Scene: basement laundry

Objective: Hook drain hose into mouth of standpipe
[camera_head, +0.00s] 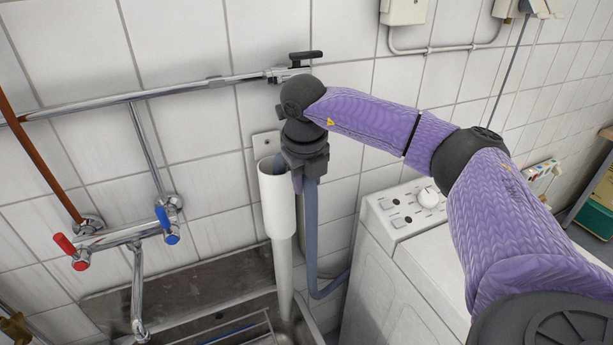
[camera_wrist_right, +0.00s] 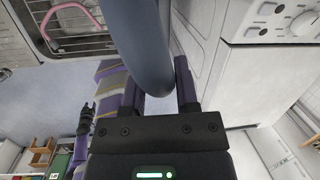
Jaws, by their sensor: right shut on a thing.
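The white standpipe (camera_head: 277,205) stands upright against the tiled wall, its lower end going down at the sink. My right gripper (camera_head: 303,172) is right of its mouth, pointing down, shut on the blue-grey drain hose (camera_head: 311,225). The hose hangs below the gripper outside the pipe and bends right near the washing machine. A bluish part shows at the pipe mouth, but I cannot tell how far the hose end goes in. In the right wrist view the hose (camera_wrist_right: 140,40) passes between the fingers (camera_wrist_right: 160,88). A small dark shape there may be my left gripper (camera_wrist_right: 86,118).
A metal sink (camera_head: 190,325) lies below, with a tap with red and blue handles (camera_head: 125,238) at left. A chrome pipe (camera_head: 160,93) with a black-handled valve runs along the wall above. The white washing machine (camera_head: 390,270) stands at right, under my right arm.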

